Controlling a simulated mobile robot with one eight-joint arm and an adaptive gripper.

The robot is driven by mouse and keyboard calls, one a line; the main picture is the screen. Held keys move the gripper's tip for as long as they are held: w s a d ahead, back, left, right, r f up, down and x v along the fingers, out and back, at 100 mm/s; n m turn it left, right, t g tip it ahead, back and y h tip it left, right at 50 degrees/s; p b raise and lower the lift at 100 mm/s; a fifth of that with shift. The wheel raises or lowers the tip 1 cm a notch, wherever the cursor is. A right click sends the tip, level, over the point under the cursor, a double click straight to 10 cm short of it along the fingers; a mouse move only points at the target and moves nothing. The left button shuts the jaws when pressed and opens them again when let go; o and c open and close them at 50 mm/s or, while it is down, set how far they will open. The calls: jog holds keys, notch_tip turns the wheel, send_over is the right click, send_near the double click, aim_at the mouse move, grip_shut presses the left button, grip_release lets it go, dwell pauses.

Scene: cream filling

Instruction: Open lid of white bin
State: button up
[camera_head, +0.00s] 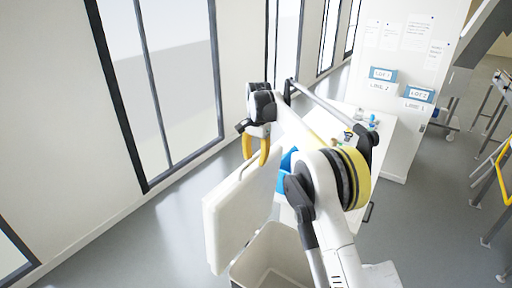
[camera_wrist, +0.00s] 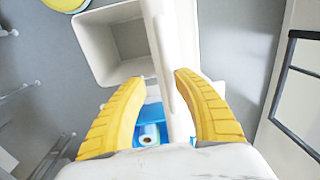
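The white bin (camera_head: 272,262) stands on the floor at the bottom of the head view, partly hidden by my arm. Its lid (camera_head: 232,222) is raised, standing steeply on the bin's left side, and the bin's mouth is uncovered. In the wrist view the open bin (camera_wrist: 98,45) shows its empty-looking inside, and the lid (camera_wrist: 172,60) is seen nearly edge-on. My gripper (camera_head: 256,163) is at the lid's upper edge. In the wrist view its yellow fingers (camera_wrist: 161,78) are apart, with the lid's edge between them; contact is not clear.
A white table (camera_head: 383,130) with small items stands behind my arm. Blue-labelled boxes (camera_head: 383,75) are at a white panel beyond. The windowed wall (camera_head: 60,110) is on the left, with clear grey floor (camera_head: 150,240) before it. Metal frames (camera_head: 495,180) stand at right.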

notch_tip(320, 180, up, 10)
jog(key=shift+s+d, duration=0.2)
jog(key=shift+d, duration=0.05)
